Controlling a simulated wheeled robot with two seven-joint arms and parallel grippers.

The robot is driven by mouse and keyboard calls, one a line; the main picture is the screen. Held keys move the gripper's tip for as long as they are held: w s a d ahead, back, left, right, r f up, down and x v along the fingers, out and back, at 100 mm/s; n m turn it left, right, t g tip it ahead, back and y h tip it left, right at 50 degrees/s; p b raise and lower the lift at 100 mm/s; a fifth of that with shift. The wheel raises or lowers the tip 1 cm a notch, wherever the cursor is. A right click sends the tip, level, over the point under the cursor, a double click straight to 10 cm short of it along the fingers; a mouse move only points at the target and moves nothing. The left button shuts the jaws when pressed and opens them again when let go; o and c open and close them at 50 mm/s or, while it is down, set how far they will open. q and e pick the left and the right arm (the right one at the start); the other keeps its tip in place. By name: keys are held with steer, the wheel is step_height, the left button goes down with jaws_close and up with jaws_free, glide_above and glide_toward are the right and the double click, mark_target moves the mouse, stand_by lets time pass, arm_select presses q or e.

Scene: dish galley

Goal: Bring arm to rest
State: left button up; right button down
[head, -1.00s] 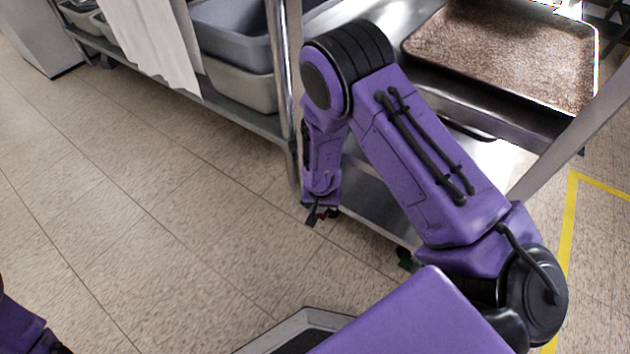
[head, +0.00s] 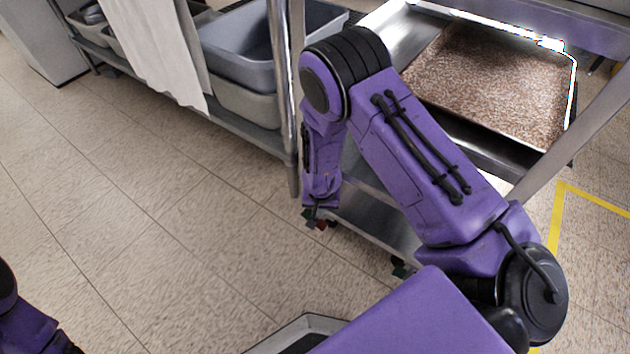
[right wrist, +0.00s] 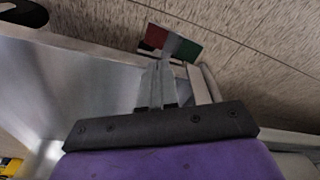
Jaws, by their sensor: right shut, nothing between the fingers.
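My right arm is bent at the elbow in the head view, with its forearm hanging down beside the metal cart. My right gripper (head: 318,220) points down at the end of that forearm, small and partly hidden by the wrist. In the right wrist view the right gripper (right wrist: 158,85) shows its two fingers together, shut and empty. A red and green patch shows just past the fingertips. Part of my left arm is at the lower left edge of the head view; its gripper is out of frame.
A metal cart (head: 375,215) with a brown speckled tray (head: 490,80) stands close to the right arm. A shelf rack at the upper left holds grey tubs (head: 240,55) and a white cloth (head: 160,50). The tiled floor (head: 130,200) at left is clear.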

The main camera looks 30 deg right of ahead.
arm_select(q)
steer(key=shift+r, duration=0.4)
arm_select(e)
steer(key=shift+r, duration=0.35)
steer(key=s+d+f+t+h, duration=0.2)
steer(key=s, duration=2.2)
arm_select(q)
step_height(320, 180, up, 32)
steer(key=p, duration=3.2)
steer(key=shift+f, duration=0.2)
arm_select(e)
step_height(320, 180, up, 31)
steer(key=shift+w+d+n, duration=0.2)
steer(key=shift+w+n, duration=0.1)
steer(key=shift+n, duration=0.1)
